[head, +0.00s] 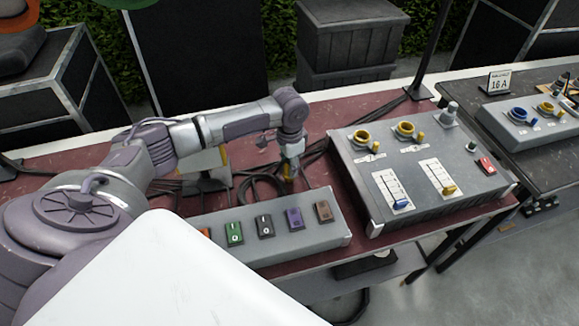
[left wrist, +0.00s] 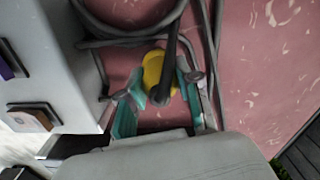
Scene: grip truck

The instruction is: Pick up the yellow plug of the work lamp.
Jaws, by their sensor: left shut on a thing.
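The yellow plug (left wrist: 153,66) sits between the teal fingers of my left gripper (left wrist: 160,90) in the left wrist view, with a dark cable running from it. The gripper is shut on the plug. In the head view my left gripper (head: 290,176) points down over the red tabletop, behind the grey switch box; the plug is small there and mostly hidden by the fingers. I cannot tell whether the plug touches the table. My right gripper is not in view.
The grey switch box (head: 295,240) with coloured rocker switches is in front of the gripper. A larger control box (head: 440,205) with sliders stands to the right. Black cables (head: 262,186) coil around the gripper. Bare red tabletop (head: 349,117) shows behind.

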